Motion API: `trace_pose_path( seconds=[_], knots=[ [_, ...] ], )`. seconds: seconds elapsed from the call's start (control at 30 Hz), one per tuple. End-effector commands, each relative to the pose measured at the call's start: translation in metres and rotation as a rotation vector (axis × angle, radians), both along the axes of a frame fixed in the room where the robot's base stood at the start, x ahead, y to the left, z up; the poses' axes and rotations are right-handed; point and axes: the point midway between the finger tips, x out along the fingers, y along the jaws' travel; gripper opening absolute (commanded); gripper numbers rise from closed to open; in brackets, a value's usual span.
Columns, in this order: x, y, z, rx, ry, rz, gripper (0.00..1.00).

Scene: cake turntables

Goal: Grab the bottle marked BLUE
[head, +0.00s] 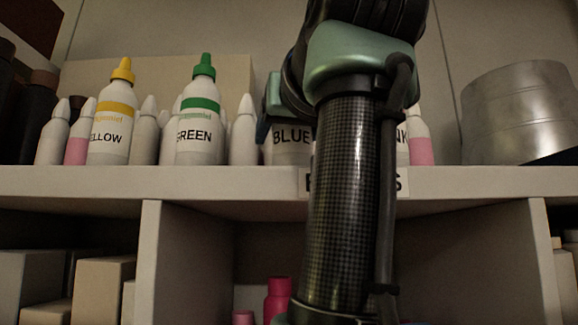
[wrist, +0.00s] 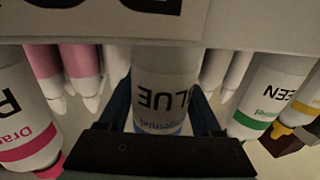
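The bottle marked BLUE (head: 289,146) stands on the shelf, partly hidden behind my arm in the head view. In the wrist view the BLUE bottle (wrist: 160,95) appears upside down, with its label readable in the middle. My gripper (wrist: 163,88) has one finger on each side of this bottle. The fingers look very close to its sides; I cannot tell whether they press on it. In the head view one finger shows at the bottle's left edge, and the other is hidden by my arm.
The GREEN bottle (head: 200,125) and the YELLOW bottle (head: 112,125) stand to the left, with slim white bottles (head: 244,135) between. A pink-based slim bottle (head: 420,140) and a metal tin (head: 515,112) are at right. The shelf's front edge (head: 220,182) lies below.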

Motion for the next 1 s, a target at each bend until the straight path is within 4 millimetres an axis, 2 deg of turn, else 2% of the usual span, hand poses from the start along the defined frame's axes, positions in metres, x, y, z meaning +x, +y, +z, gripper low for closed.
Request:
trace_pose_path(
  seconds=[0.03, 0.33, 0.67, 1.0],
  knots=[
    [0.000, 0.000, 0.000, 0.000, 0.000, 0.000, 0.55],
    [0.000, 0.000, 0.000, 0.000, -0.001, 0.000, 0.01],
    [-0.001, 0.000, 0.002, 0.000, -0.002, 0.000, 0.00],
    [-0.009, 0.007, 0.021, 0.001, -0.003, -0.001, 0.00]
  ],
)
